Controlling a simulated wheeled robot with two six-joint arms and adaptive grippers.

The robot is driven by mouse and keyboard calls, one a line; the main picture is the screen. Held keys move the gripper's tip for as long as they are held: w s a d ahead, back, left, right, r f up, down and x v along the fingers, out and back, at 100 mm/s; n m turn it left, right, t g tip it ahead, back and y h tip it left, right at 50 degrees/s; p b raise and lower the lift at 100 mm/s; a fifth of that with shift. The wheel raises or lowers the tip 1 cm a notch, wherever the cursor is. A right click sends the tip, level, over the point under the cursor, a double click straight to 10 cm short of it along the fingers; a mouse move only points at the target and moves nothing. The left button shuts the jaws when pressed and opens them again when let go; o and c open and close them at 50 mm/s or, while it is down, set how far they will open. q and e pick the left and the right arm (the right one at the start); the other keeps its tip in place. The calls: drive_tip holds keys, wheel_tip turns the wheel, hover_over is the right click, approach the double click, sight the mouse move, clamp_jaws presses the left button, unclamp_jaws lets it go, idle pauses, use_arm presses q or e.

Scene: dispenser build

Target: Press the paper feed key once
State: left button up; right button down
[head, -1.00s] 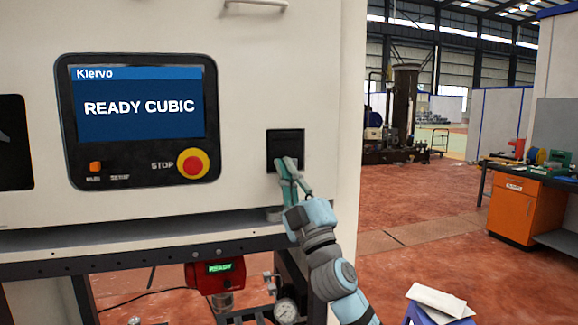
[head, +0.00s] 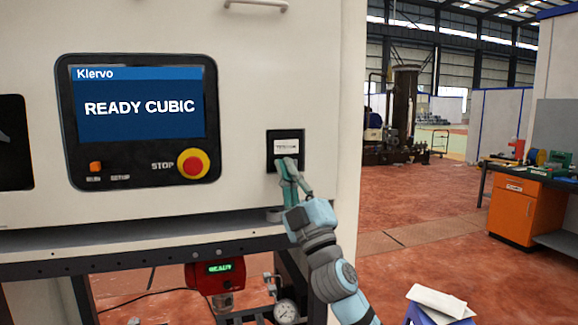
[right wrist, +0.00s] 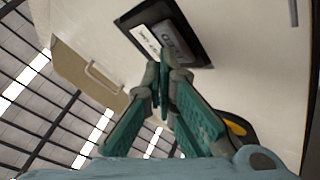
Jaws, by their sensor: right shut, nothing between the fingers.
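The black square recess (head: 270,138) is set in the machine's white front, right of the screen. A white strip (head: 287,145) with small dark print shows in its upper half; it also shows in the right wrist view (right wrist: 145,40). Beside the strip in that view is a grey key (right wrist: 177,43) with pale lettering, too blurred to read surely. My right gripper (head: 287,164) is shut and empty, its fingertips at the recess's lower part. In the right wrist view the fingertips (right wrist: 164,76) overlap the key's near edge; I cannot tell whether they touch it. My left gripper is out of view.
The control panel (head: 140,155) carries a screen reading "READY CUBIC" and a red stop button (head: 193,163) on a yellow ring. A metal ledge (head: 130,240) runs below the recess. A handle (right wrist: 104,77) projects from the machine front.

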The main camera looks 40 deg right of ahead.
drive_tip(key=shift+s+a, duration=0.15)
drive_tip(key=shift+s, duration=0.3)
drive_tip(key=shift+s+a, duration=0.3)
drive_tip(key=shift+s, duration=0.5)
drive_tip(key=shift+s+a, duration=0.25)
drive_tip(key=shift+s, duration=0.55)
drive_tip(key=shift+s+a, duration=0.3)
drive_tip(key=shift+s, duration=0.5)
